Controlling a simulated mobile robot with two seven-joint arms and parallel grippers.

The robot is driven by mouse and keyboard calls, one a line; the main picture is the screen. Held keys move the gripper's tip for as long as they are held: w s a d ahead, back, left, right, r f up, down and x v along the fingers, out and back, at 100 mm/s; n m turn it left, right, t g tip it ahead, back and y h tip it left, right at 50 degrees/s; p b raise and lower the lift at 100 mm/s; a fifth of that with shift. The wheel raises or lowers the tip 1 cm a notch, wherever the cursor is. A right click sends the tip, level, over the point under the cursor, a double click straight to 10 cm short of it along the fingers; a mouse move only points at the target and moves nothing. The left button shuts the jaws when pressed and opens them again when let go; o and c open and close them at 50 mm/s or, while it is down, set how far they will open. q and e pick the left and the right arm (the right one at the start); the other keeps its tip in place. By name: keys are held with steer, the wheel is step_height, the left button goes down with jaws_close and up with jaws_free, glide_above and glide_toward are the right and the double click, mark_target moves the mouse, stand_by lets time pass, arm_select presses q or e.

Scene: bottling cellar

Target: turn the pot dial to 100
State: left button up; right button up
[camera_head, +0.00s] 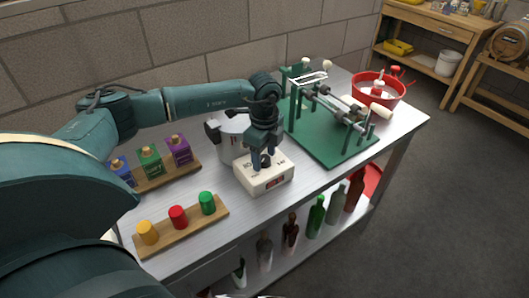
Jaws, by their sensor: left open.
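The pot (232,128) is a metal vessel standing on the bench behind a cream base unit (267,181). The unit has dark number marks on its top and a small red display on its front. The dark dial (266,161) sits on the top of the unit and is mostly hidden by my gripper. My left gripper (263,160) points down over the dial with its fingers around or just above it. It is open, and I cannot tell whether the fingers touch the dial. My right gripper is not in view.
A green bottling stand (340,150) is right of the pot, with a red basin (392,92) behind it. Wooden boards with coloured caps (178,217) and small boxes (150,160) lie left. Several bottles (317,218) stand on the shelf below. Bare metal bench (225,190) shows between.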

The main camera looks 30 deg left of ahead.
arm_select(q)
steer(key=c, duration=1)
steer(key=shift+o, duration=0.2)
